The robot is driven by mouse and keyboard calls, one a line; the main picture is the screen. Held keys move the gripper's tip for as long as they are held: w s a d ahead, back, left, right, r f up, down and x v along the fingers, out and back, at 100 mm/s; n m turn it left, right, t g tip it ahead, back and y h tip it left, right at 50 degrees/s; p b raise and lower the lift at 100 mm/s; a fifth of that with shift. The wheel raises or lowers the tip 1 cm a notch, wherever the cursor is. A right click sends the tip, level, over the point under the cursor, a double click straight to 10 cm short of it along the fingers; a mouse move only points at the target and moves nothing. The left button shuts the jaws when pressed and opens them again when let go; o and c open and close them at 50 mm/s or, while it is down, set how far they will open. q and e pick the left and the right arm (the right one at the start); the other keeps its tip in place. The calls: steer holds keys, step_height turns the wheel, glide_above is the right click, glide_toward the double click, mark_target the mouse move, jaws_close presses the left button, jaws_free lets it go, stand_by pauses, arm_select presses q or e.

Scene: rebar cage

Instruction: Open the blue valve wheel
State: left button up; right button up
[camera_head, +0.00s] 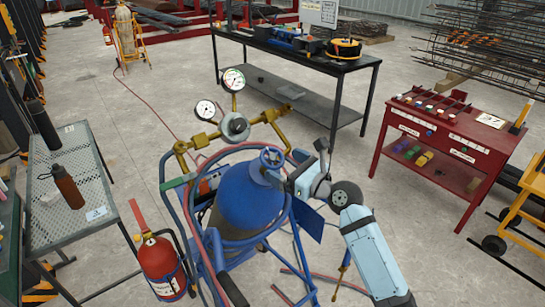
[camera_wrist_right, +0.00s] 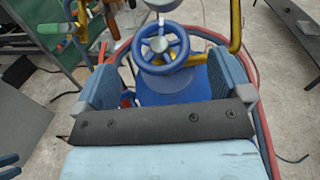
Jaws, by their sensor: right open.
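The blue valve wheel (camera_head: 271,157) sits on top of the blue gas cylinder (camera_head: 247,196). In the right wrist view, the spoked wheel (camera_wrist_right: 160,48) is ahead of my right gripper (camera_wrist_right: 162,66), centred between its two open fingers. The fingers stand apart on either side, with no contact visible. In the head view, my right gripper (camera_head: 290,178) is just right of the wheel, with its arm coming from the lower right. My left gripper is not in view.
Brass pipes with gauges (camera_head: 233,80) stand behind the wheel, and hoses loop around the cylinder. A red fire extinguisher (camera_head: 161,266) is at the lower left. A mesh table (camera_head: 75,160) is at left, a black workbench (camera_head: 300,92) behind, and a red cart (camera_head: 450,140) at right.

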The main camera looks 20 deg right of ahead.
mark_target(276, 161)
steer(key=x, duration=0.4)
steer(key=shift+w+a, duration=0.2)
steer(key=shift+w, duration=0.15)
steer(key=c, duration=0.9)
